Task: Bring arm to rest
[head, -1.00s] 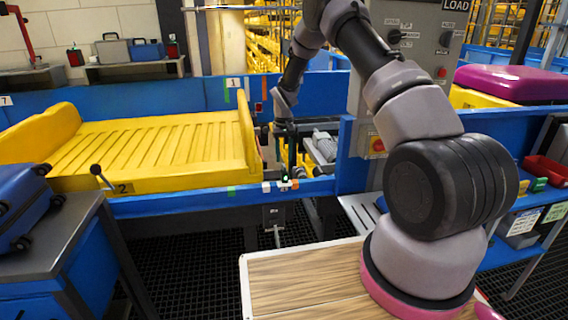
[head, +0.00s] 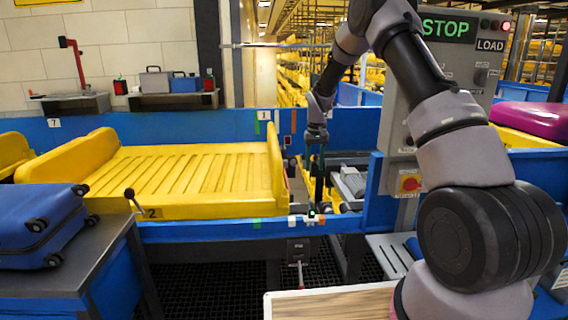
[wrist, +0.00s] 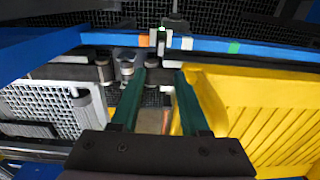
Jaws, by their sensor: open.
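My arm reaches out from the right of the head view and bends down to my gripper (head: 317,190). My gripper points down beside the right end wall of the yellow tray (head: 205,208), over the gap in the blue conveyor line. In the wrist view my gripper (wrist: 160,78) shows two green fingers spread apart with nothing between them. The yellow tray (wrist: 265,110) is close to the right finger there. In the head view its fingertips are hard to make out near the blue front rail (head: 240,228).
A blue suitcase (head: 40,228) lies on a dark-topped table at the left. A control panel (head: 408,125) with a lit STOP sign (head: 446,28) stands right of my gripper. A magenta case (head: 530,119) is at the far right. A black lever (head: 131,194) stands at the tray's front.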

